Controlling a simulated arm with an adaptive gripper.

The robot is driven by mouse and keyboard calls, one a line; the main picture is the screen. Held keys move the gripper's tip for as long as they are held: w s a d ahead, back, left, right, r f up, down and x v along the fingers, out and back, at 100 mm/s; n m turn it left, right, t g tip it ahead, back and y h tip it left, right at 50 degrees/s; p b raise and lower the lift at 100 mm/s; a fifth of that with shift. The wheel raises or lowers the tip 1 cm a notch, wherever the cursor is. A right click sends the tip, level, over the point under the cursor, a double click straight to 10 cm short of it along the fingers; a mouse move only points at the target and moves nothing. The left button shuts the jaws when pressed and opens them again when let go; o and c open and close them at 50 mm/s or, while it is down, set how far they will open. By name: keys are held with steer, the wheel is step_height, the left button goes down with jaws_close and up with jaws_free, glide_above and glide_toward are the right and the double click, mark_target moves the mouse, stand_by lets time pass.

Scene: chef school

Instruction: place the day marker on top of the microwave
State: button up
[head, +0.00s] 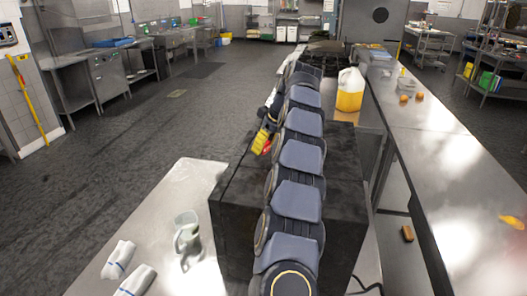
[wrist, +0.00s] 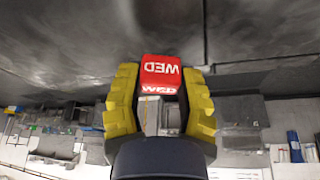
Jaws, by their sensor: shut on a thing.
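The day marker is a small red block with white "WED" lettering (wrist: 160,68), upside down in the wrist view. My gripper (wrist: 161,80) has its two yellow fingers shut on the sides of the marker. In the head view my gripper (head: 261,141) is partly hidden by my arm, and a bit of the red marker (head: 267,148) shows beside it. A large black box (head: 343,185), which looks like the microwave, stands mid-picture behind and under my arm. The gripper appears over its left part. The height of the marker above it cannot be told.
A steel counter (head: 190,182) at the lower left holds a pale green jug (head: 187,238) and rolled white towels (head: 119,258). A jug of yellow liquid (head: 350,90) stands behind the box. A long steel counter (head: 440,150) runs along the right. The floor at left is open.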

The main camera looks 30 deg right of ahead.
steer(key=shift+f, duration=1)
steer(key=shift+f, duration=0.1)
steer(key=o, duration=0.9)
steer(key=shift+v, duration=6.05)
steer(key=shift+s, duration=0.1)
